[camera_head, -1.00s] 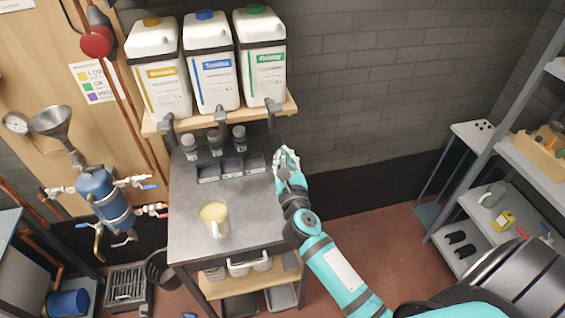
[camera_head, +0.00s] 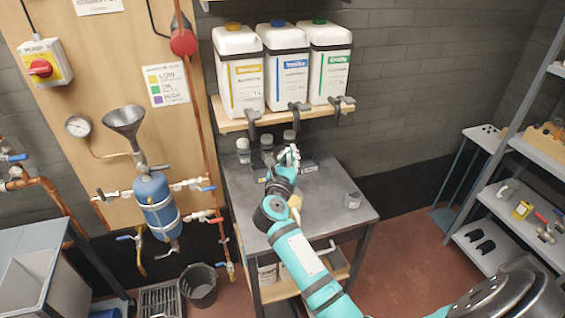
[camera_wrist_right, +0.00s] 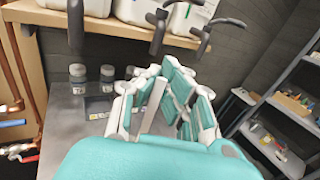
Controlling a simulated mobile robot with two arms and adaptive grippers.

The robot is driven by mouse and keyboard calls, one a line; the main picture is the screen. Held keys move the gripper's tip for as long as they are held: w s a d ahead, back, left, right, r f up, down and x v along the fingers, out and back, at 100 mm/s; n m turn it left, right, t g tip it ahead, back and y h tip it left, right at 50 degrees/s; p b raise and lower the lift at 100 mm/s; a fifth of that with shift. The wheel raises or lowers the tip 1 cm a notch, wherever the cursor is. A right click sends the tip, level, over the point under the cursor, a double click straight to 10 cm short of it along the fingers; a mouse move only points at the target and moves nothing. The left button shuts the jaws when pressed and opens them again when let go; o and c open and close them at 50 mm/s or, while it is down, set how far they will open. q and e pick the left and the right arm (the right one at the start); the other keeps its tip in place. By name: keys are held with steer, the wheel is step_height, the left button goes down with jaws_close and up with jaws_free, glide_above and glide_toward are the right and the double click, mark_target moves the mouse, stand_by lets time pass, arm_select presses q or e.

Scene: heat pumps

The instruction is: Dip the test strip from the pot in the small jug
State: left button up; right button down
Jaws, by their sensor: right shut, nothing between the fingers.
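The small jug (camera_head: 298,200) stands on the grey bench. It looks pale yellow and is mostly hidden behind my right arm. A small lidded pot (camera_head: 352,200) stands alone near the bench's right edge. Three similar pots stand at the back under the shelf, the left one (camera_head: 243,150) clearest; they also show in the right wrist view (camera_wrist_right: 77,73). I cannot tell which pot holds test strips, and I see no strip. My right gripper (camera_head: 291,153) is shut and empty above the low compartment tray. The wrist view shows its fingers (camera_wrist_right: 170,98) near the pots. My left gripper is out of view.
Three white canisters (camera_head: 284,72) stand on a wooden shelf (camera_head: 230,126) above the back of the bench, with dark taps hanging below its edge. The compartment tray (camera_head: 312,168) lies behind the jug. The bench's front right (camera_head: 335,221) is clear.

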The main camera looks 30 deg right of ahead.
arm_select(q)
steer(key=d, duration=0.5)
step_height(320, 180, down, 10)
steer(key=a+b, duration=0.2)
steer(key=b, duration=0.8)
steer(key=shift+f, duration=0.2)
arm_select(e)
step_height(320, 180, down, 12)
steer(key=shift+d, duration=0.25)
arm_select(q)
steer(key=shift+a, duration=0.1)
arm_select(e)
steer(key=shift+r, duration=0.1)
arm_select(q)
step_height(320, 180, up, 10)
steer(key=p, duration=0.9)
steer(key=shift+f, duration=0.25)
arm_select(e)
step_height(320, 180, up, 11)
